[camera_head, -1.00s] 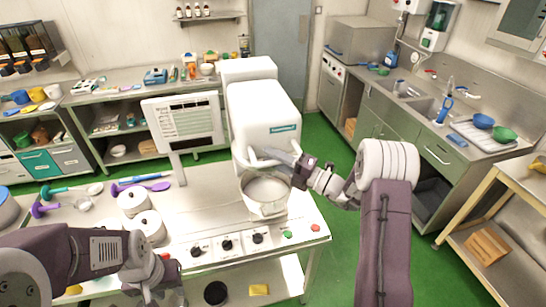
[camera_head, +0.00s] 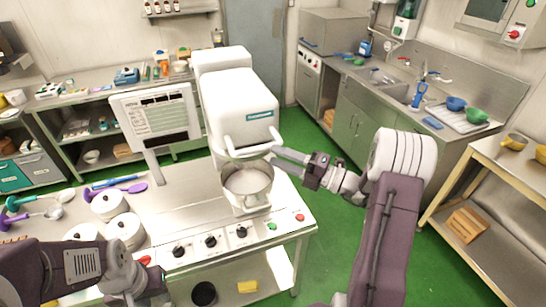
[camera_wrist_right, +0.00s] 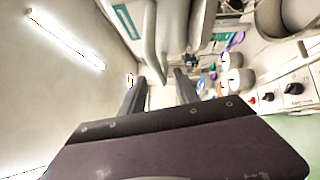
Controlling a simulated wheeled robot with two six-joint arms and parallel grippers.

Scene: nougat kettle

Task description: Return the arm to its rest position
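The white kettle machine (camera_head: 236,108) stands on the steel worktop (camera_head: 188,208), with its steel bowl (camera_head: 247,182) under the raised head. My right gripper (camera_head: 273,157) is at the right of the bowl, its fingers pointing left towards the machine's front handle. In the right wrist view its two fingers (camera_wrist_right: 160,88) are apart with nothing between them, and the white machine body shows just beyond. My left gripper (camera_head: 142,300) is low at the bottom left over the worktop's front. Its fingertips are cut off or hidden by the arm.
White lidded pots (camera_head: 109,204) and purple and teal utensils (camera_head: 118,184) are on the worktop's left. Knobs and buttons (camera_head: 211,240) line its front edge.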

